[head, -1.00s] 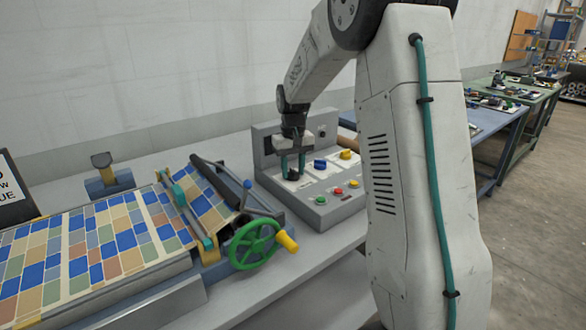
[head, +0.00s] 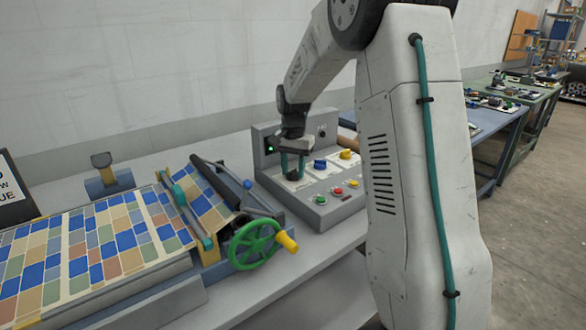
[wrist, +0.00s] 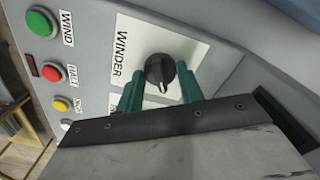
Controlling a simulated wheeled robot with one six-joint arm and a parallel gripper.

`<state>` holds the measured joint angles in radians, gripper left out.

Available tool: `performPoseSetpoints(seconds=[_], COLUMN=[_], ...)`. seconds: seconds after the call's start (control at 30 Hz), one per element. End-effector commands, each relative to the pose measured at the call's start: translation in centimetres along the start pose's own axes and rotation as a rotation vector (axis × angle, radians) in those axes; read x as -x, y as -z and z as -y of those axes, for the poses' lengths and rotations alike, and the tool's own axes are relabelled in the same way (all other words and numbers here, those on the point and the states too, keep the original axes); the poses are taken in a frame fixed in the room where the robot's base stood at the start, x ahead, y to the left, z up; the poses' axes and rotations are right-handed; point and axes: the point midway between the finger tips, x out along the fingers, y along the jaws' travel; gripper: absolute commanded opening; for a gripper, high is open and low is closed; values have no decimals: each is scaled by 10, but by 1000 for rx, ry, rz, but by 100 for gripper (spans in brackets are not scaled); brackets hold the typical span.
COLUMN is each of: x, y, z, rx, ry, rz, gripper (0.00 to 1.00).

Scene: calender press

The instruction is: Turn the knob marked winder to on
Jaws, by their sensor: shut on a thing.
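The black knob (wrist: 160,70) sits on a white plate marked WINDER (wrist: 122,55) in the wrist view. Its pointer ridge runs roughly up and down in that picture, at a slant to the lettering. My gripper (wrist: 161,92) has its two teal fingers on either side of the knob and is shut on it. In the head view my gripper (head: 293,168) reaches down to the left end of the grey control panel (head: 330,208); the fingers mostly hide the knob there. A small green lamp (head: 270,149) glows on the panel's upright back.
A blue knob (head: 320,164) and a yellow knob (head: 346,154) stand right of my gripper. Push buttons line the panel front, including green WIND (wrist: 40,22) and red HALT (wrist: 51,73). A green handwheel (head: 254,243) stands left of the panel.

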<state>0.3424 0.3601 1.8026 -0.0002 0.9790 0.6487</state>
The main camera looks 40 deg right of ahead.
Motion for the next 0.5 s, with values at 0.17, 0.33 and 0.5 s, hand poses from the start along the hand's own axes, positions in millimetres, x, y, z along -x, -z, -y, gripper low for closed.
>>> performPoseSetpoints(seconds=[0.17, 0.33, 0.5], x=[0, 0, 0], y=[0, 0, 0], z=[1, 1, 1], rx=[-30, -38, -38], ry=[1, 1, 1], rz=[0, 0, 0], gripper=[14, 14, 14])
